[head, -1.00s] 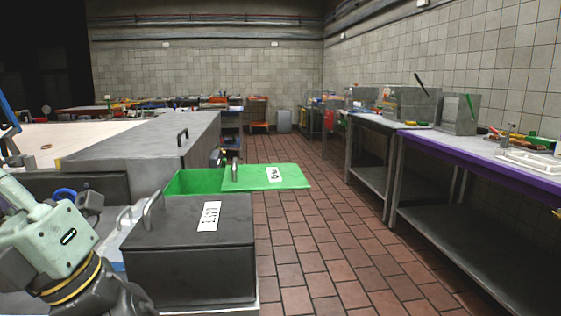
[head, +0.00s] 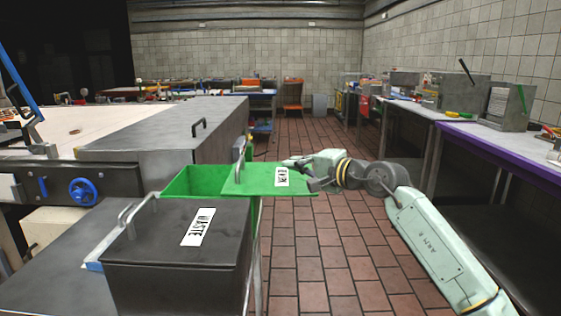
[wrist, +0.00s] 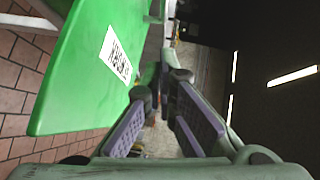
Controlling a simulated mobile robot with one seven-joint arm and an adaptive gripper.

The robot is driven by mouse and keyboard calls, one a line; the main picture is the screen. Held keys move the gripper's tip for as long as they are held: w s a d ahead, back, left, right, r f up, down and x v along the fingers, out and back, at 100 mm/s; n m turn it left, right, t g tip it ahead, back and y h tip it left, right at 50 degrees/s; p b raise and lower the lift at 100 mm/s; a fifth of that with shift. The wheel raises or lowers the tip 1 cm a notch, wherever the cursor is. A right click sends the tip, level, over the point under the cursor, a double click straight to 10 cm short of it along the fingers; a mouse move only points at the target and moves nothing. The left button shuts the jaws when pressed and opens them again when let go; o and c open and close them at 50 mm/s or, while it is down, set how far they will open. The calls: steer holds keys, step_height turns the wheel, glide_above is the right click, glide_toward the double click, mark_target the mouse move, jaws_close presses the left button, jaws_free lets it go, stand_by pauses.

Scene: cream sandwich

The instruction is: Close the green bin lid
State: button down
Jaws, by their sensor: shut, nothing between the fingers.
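The green bin (head: 190,181) stands behind the dark waste bin, and its left part is uncovered. Its green lid (head: 252,180) lies roughly flat, sticking out past the bin's right side, with a white label and an upright metal handle (head: 240,160). My gripper (head: 296,168) is shut and empty at the lid's outer right edge. In the wrist view the lid (wrist: 90,75) fills the left, and my gripper (wrist: 158,98) is beside its edge. I cannot tell whether the fingers touch the lid.
The closed dark waste bin (head: 175,250) stands in front of the green bin. A large grey box-shaped unit (head: 165,130) is behind at left. A purple-edged table (head: 500,150) runs along the right. The tiled floor (head: 305,255) between is clear.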

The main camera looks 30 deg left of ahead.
steer(key=p, duration=0.3)
glide_above(256, 177)
steer(key=w+d, duration=0.2)
steer(key=d, duration=0.2)
steer(key=shift+s+a+f, duration=0.1)
steer(key=shift+a+f, duration=0.05)
steer(key=shift+f, duration=0.3)
steer(key=shift+s+a+f+p, duration=0.2)
steer(key=shift+s+a, duration=0.1)
steer(key=shift+a, duration=0.25)
steer(key=shift+s+a+f+p, duration=0.15)
steer(key=shift+s+a, duration=0.1)
steer(key=shift+a, duration=0.3)
steer(key=shift+s+a+f, duration=0.2)
steer(key=shift+s+a, duration=0.2)
steer(key=shift+a, duration=0.2)
steer(key=shift+s+a, duration=0.1)
